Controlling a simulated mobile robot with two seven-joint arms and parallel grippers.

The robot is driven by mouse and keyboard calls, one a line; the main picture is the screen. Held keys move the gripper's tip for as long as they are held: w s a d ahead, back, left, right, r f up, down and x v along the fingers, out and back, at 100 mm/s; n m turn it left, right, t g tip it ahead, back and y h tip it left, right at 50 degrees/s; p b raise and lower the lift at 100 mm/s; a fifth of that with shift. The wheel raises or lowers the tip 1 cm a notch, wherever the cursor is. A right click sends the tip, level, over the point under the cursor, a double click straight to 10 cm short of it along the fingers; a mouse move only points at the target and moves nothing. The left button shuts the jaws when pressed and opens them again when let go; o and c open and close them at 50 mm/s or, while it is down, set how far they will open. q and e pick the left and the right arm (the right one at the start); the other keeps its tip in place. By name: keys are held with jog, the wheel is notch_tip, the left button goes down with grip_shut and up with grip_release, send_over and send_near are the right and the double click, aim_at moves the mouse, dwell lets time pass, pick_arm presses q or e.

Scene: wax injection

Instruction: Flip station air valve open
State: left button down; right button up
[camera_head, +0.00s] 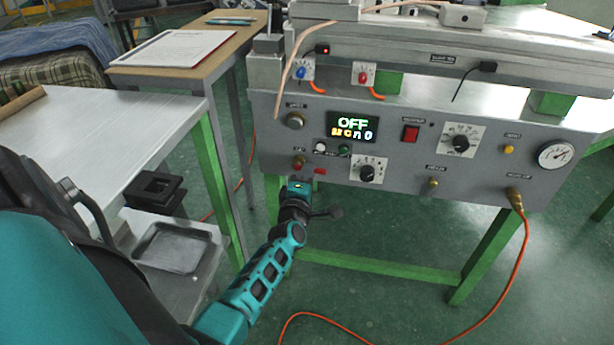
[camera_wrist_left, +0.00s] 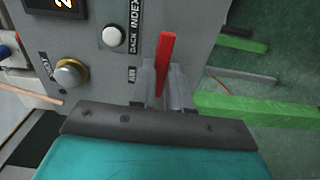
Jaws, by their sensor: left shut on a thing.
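The air valve is on the front panel of the grey station (camera_head: 400,180), low on its left side. Its red lever (camera_head: 320,171) points to the right along the panel in the head view. In the left wrist view the red lever (camera_wrist_left: 165,62) lies between the fingers and sticks out beyond them. My left gripper (camera_head: 299,184) is at the panel's lower edge, shut on the lever; its fingers also show in the left wrist view (camera_wrist_left: 162,88). The valve's body is partly hidden by the gripper. My right gripper is not in view.
The panel also carries a display (camera_head: 352,126) reading OFF, a red switch (camera_head: 411,133), dials and a pressure gauge (camera_head: 556,153). An orange hose (camera_head: 524,240) hangs at the right. A metal table (camera_head: 90,125) stands at the left. Open floor lies below the station.

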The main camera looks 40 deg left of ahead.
pick_arm(q)
jog(key=shift+w+r+n, duration=0.1)
jog(key=shift+r+n, duration=0.1)
jog(key=shift+n, duration=0.1)
jog(key=c, duration=1.1)
grip_release()
jog(key=shift+f, duration=0.1)
jog(key=shift+p+v, duration=2.1)
jog(key=shift+v, duration=4.4)
